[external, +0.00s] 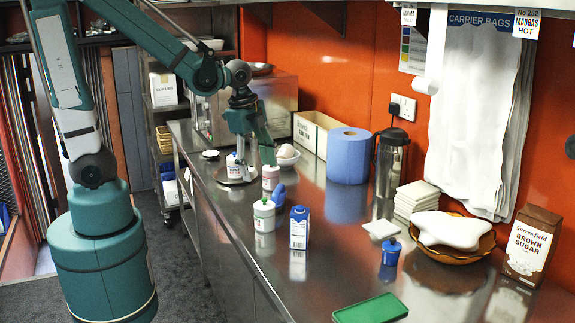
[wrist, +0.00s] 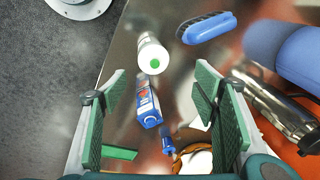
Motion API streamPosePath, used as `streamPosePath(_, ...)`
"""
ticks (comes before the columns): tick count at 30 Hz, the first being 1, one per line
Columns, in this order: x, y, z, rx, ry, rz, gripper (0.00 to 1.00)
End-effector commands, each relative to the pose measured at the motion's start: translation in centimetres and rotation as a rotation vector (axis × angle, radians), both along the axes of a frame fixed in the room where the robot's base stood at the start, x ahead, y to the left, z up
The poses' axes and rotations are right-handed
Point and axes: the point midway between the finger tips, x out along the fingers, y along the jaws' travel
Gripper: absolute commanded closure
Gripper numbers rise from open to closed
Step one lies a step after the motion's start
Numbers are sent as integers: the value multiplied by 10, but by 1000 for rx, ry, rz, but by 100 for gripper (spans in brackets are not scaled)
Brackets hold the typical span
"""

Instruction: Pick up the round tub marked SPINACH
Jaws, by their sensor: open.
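I cannot read the word SPINACH on any container in either view. Several small white containers stand on the steel counter: a white container with a green cap (external: 264,215), a white one with a reddish label (external: 270,178), and a white one with a blue top (external: 233,166). In the wrist view a white container with a green-centred cap (wrist: 152,54) lies beyond and between my fingers, apart from them. My gripper (external: 250,148) is over the far part of the counter, pointing down; in the wrist view its green-padded fingers (wrist: 165,118) are wide apart with nothing held.
A blue-and-white carton (external: 299,228) stands beside the green-capped container, with a blue brush (external: 279,193) behind. A blue paper roll (external: 348,156), steel flask (external: 391,163), bowl (external: 490,246) and brown sugar bag (external: 532,246) line the right. A green board (external: 371,309) lies in front.

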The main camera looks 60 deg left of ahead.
Motion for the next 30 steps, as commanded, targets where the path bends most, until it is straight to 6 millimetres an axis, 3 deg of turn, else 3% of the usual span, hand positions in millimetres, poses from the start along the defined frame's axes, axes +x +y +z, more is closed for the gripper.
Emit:
streamPosePath(18, 16, -12, -73, 49, 160, -405, 40)
streamPosePath(30, 16, -13, -80, 51, 176, -448, 40)
